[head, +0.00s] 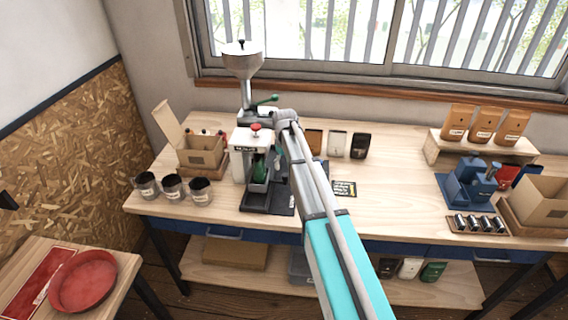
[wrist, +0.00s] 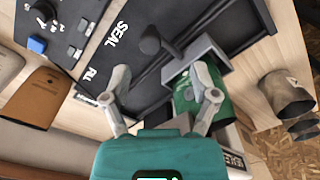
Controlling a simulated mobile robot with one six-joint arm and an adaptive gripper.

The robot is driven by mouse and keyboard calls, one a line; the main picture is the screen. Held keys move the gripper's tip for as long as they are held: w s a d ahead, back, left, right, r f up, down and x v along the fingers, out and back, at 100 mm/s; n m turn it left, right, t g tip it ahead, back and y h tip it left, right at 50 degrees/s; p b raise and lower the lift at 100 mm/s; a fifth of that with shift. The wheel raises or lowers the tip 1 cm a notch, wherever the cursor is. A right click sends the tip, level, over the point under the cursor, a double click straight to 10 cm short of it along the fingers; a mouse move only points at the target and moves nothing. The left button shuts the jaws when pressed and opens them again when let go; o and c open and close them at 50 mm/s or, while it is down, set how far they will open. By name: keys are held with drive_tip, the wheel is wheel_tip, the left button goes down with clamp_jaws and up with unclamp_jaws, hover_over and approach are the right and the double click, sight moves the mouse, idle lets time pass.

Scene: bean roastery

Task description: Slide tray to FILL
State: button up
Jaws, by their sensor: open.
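The tray is a dark grey carrier (wrist: 207,50) with a round black knob (wrist: 149,41), on a black track board (wrist: 100,28) marked SEAL and FILL. A green bag (wrist: 187,106) stands in it. In the head view the green bag (head: 260,167) sits in the carrier (head: 258,187) at the white machine (head: 243,143) with a red knob. In the wrist view my gripper (wrist: 160,82) is open. The knob lies beyond the gap between its fingertips; the right finger overlaps the green bag, and I cannot tell whether they touch. The head view hides the fingertips behind my arm.
A metal hopper (head: 243,62) rises behind the machine. Several dark-filled cups (head: 172,187) and a cardboard box (head: 200,152) stand left. Bags (head: 337,144) stand behind my arm.

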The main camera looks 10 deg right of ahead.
drive_tip(key=shift+r+p, duration=2.75)
drive_tip(key=shift+r, duration=0.25)
drive_tip(key=s+f+m+b, duration=0.1)
drive_tip(key=s, duration=0.5)
drive_tip(key=shift+s, duration=0.2)
drive_tip(key=s+f+m+b, duration=0.1)
drive_tip(key=s+m+b, duration=0.1)
drive_tip(key=s, duration=0.9)
drive_tip(key=s+f+m+b, duration=0.1)
drive_tip(key=s+f+m, duration=0.1)
drive_tip(key=s, duration=1)
drive_tip(key=shift+f+b, duration=0.3)
drive_tip(key=shift+b, duration=0.05)
